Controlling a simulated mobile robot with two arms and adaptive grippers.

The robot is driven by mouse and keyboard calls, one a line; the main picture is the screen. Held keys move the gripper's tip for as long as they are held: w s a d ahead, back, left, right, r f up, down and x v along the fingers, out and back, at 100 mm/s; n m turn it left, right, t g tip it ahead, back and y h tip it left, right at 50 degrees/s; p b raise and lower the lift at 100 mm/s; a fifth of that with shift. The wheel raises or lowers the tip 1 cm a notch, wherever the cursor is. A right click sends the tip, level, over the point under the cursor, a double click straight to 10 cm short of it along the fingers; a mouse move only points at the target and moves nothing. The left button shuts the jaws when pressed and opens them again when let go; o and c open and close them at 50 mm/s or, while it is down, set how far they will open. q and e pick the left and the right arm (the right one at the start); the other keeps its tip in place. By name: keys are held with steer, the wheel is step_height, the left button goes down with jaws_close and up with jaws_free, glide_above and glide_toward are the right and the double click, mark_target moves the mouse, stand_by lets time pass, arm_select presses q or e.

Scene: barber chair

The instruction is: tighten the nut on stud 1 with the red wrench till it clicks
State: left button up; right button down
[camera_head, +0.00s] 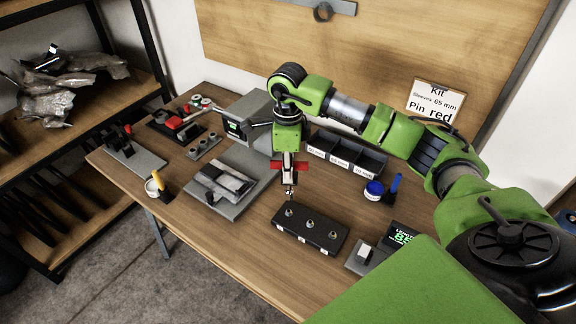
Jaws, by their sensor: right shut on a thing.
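The red wrench (276,165) has a red crossbar showing on both sides of my right gripper (289,177), which is shut on it. A short metal end points down below the fingers. My left gripper is out of view.
Grey bins (345,157) stand behind the block. A blue-topped pot (374,189) and a small display (402,236) are to its right. A grey fixture (222,188) is to its left. Red-and-black tools (176,123) lie at the far left.

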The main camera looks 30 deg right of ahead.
mark_target(288, 190)
stand_by(0.3)
steer(key=shift+f+b, duration=0.15)
steer(key=shift+b, duration=0.2)
steer(key=shift+f+b, duration=2.6)
steer(key=shift+f, duration=0.6)
steer(key=shift+r, duration=0.2)
steer(key=shift+a, duration=0.1)
steer(key=shift+f+b, duration=0.7)
